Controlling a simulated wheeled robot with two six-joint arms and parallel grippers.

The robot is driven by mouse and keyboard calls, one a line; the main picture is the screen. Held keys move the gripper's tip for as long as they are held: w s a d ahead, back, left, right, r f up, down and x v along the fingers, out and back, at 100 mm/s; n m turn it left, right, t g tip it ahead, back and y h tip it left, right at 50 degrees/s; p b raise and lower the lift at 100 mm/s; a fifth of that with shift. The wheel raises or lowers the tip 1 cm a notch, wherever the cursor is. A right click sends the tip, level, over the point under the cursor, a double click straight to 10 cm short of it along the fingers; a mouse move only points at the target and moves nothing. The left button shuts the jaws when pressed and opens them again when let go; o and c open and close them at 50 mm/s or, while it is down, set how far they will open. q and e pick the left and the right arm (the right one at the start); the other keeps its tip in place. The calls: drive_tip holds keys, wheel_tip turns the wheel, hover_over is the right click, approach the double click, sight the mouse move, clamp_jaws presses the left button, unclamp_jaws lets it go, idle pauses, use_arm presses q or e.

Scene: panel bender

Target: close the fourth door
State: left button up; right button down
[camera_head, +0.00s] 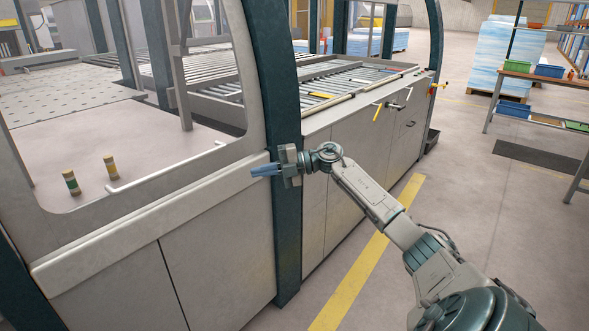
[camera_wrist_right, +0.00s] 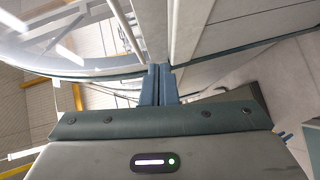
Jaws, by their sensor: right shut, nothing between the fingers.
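The bender's large grey-framed window door (camera_head: 150,214) fills the left of the head view, with a pale handle bar (camera_head: 165,168) behind or on its pane. It meets a dark teal post (camera_head: 275,110) on its right. I cannot tell which door counts as the fourth. My right gripper (camera_head: 256,171) is shut and empty, its blue fingers pointing left in front of the post and the door's right edge. I cannot tell whether they touch. In the right wrist view the shut fingertips (camera_wrist_right: 160,68) lie near the pale frame edge. My left gripper is out of view.
Grey cabinets (camera_head: 355,155) with small handles run right of the post, below a roller table (camera_head: 340,82). A yellow line (camera_head: 365,270) marks the floor.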

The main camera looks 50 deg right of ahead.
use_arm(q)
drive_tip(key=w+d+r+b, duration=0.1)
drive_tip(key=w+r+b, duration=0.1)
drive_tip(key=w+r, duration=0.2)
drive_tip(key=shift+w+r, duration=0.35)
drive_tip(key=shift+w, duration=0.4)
use_arm(e)
drive_tip(key=d+f+v, duration=0.1)
drive_tip(key=v, duration=0.6)
drive_tip(key=shift+w+f, duration=0.25)
drive_tip(key=shift+f, duration=0.05)
